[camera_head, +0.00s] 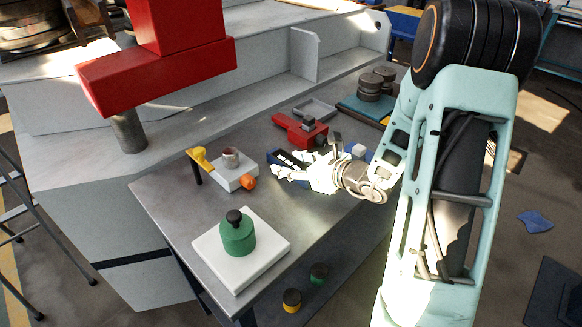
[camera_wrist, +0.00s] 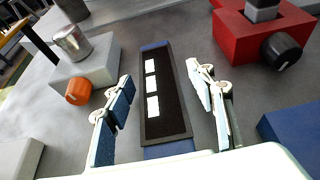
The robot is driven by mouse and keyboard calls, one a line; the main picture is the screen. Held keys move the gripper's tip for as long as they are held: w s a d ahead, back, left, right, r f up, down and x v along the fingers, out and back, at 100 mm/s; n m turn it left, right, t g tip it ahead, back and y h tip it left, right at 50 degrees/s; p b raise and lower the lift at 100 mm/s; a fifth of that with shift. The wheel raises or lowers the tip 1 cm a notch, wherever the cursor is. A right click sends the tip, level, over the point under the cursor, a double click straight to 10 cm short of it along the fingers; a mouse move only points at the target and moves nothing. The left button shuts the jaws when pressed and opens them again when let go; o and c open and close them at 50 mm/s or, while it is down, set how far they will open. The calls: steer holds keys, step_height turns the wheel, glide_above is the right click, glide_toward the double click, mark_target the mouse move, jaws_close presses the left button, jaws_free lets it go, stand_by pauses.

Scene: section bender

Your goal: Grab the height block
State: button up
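My gripper (camera_head: 306,157) is over the right part of the grey workbench, its fingers spread apart with nothing between them. In the wrist view my gripper (camera_wrist: 160,80) has one finger on each side of a long blue-edged dark strip (camera_wrist: 166,112) with three white rectangles on it. The strip lies on the bench below the fingers; I cannot tell the gap. The blue-edged strip (camera_head: 290,160) is partly hidden by my gripper in the head view. I cannot tell for certain which thing is the height block.
A red vise (camera_head: 299,129) with a black knob is close behind my gripper. A white block with an orange knob (camera_head: 249,182) and metal cup (camera_head: 231,158) stands left. A green weight (camera_head: 238,235) rests on a white plate (camera_head: 272,245) in front. Bench between them is bare.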

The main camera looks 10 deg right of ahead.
jaws_close()
steer(key=shift+r, duration=0.15)
